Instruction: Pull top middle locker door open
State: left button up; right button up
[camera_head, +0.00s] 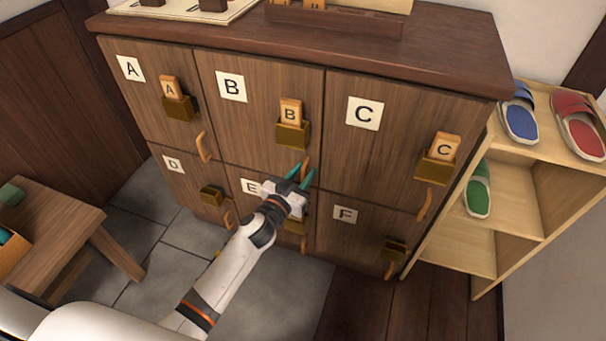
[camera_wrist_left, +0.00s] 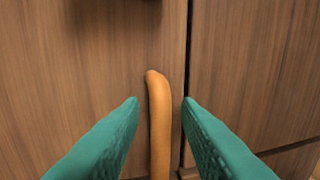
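The top middle locker door (camera_head: 250,130), marked B, is shut in the head view. A wooden key tag B (camera_head: 290,110) stands in its brass holder (camera_head: 292,134). The door's curved wooden handle (camera_head: 306,165) is near its lower right corner. My left gripper (camera_head: 302,177) is at this handle with its teal fingers apart. In the left wrist view the handle (camera_wrist_left: 159,125) stands upright between the two open fingertips (camera_wrist_left: 162,103), with gaps on both sides. I cannot tell how deep the handle sits between the fingers. My right gripper is not in view.
Locker doors A (camera_head: 150,95), C (camera_head: 375,140), D (camera_head: 185,185) and F (camera_head: 350,235) surround it, all shut. A shoe shelf (camera_head: 520,215) with slippers stands at the right. A low wooden table (camera_head: 55,225) is at the left. Grey floor tiles (camera_head: 170,265) lie clear in front.

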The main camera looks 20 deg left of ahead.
pick_arm(q)
jog(key=shift+w, duration=0.2)
jog(key=shift+c, duration=0.2)
grip_shut()
jog(key=shift+s, duration=0.15)
